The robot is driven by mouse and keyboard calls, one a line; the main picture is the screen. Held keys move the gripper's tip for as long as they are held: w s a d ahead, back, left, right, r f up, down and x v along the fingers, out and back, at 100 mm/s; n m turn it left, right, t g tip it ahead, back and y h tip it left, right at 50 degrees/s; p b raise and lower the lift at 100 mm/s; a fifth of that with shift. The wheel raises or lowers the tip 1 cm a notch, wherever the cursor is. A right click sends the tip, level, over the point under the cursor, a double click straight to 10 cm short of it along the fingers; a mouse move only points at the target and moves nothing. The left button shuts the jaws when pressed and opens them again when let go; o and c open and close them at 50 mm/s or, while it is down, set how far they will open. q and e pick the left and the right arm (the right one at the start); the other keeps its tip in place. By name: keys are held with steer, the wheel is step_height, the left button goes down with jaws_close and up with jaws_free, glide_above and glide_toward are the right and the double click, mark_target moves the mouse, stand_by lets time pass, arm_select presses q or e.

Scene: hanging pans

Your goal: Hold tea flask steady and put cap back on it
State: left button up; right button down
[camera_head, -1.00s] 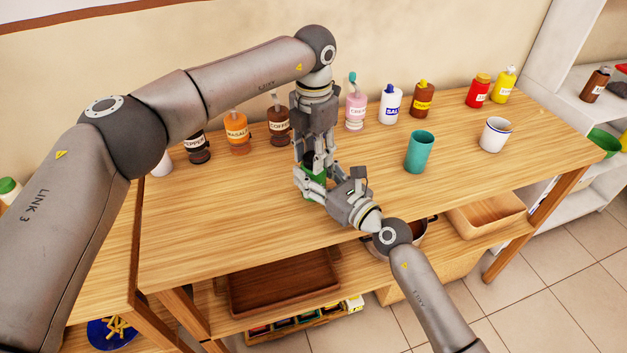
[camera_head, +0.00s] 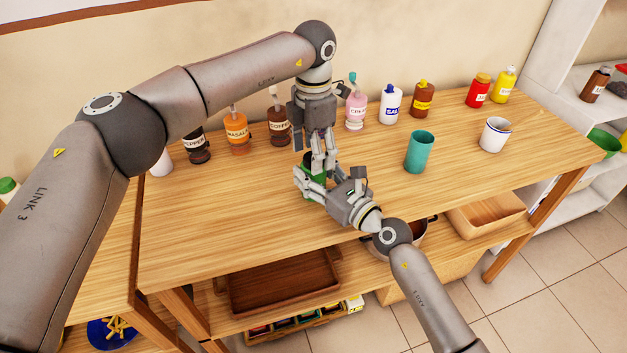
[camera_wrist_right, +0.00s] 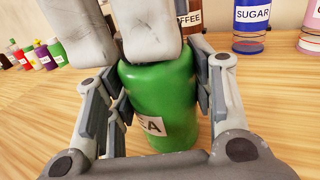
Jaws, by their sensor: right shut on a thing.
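The green tea flask (camera_wrist_right: 160,100) stands upright on the table, its label partly showing "EA" in the right wrist view. In the head view only bits of its green body (camera_head: 310,193) show between my grippers. My right gripper (camera_head: 311,181) is shut on the flask's body, one finger on each side. My left gripper (camera_head: 319,168) points straight down over the flask's top; its pale fingers also show in the right wrist view (camera_wrist_right: 115,40). The fingers hide the flask's mouth. I cannot make out the cap or whether the left fingers hold it.
Behind the grippers stand the coffee bottle (camera_head: 278,124), masala bottle (camera_head: 236,131), cream bottle (camera_head: 355,112) and salt bottle (camera_head: 390,105). A teal cup (camera_head: 419,152) and a white mug (camera_head: 495,136) stand to the right. The table's front left is clear.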

arm_select(q)
step_height(320, 180, up, 11)
steer(key=shift+r, duration=0.15)
arm_select(e)
steer(key=c, duration=0.6)
jaws_free()
steer(key=shift+o, duration=0.2)
steer(key=v, duration=1.2)
steer(key=shift+d+f, duration=0.1)
